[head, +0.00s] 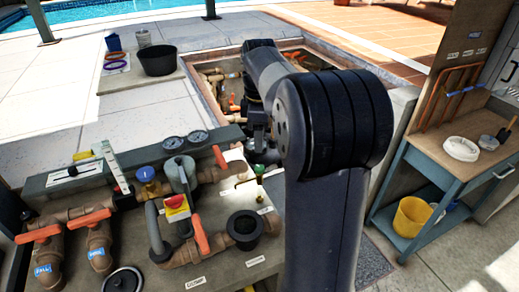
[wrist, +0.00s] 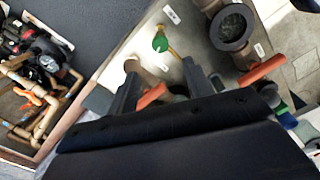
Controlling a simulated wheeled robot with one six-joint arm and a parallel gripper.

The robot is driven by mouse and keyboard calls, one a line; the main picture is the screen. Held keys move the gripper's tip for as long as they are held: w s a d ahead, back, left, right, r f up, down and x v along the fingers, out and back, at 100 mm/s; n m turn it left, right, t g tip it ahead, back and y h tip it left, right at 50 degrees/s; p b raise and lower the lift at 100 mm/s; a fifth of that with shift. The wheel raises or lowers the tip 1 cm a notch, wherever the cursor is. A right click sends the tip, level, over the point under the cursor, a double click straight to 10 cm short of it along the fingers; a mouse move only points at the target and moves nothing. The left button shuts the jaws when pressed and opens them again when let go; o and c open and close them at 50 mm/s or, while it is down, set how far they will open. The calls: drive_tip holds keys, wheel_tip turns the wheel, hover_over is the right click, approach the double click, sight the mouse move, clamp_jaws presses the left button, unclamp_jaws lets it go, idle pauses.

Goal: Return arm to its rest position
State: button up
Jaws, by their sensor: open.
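My arm rises through the right middle of the head view and bends over toward the sunken pit (head: 310,55). In the head view its end is mostly hidden behind my own dark links. In the wrist view my gripper (wrist: 162,82) is open, with its two grey fingers apart and nothing held between them. Below and beyond the fingers lies the plumbing bench (wrist: 200,45). An orange valve handle (wrist: 150,97) shows between the fingers, apparently beyond them. Another orange handle (wrist: 262,69) is right of the fingers.
The bench carries pipes, gauges (head: 185,140), a blue-capped fitting (head: 146,174) and a red-yellow switch (head: 176,205). A black bucket (head: 158,61) stands on a slab at the back left. A blue workbench (head: 440,170) with a yellow bucket (head: 412,216) is at right. Open paving lies left.

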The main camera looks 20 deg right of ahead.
sight(260, 167)
drive_tip(key=shift+r, duration=0.5)
wheel_tip(260, 167, down, 11)
drive_tip(key=shift+p, duration=0.45)
drive_tip(key=shift+r, duration=0.15)
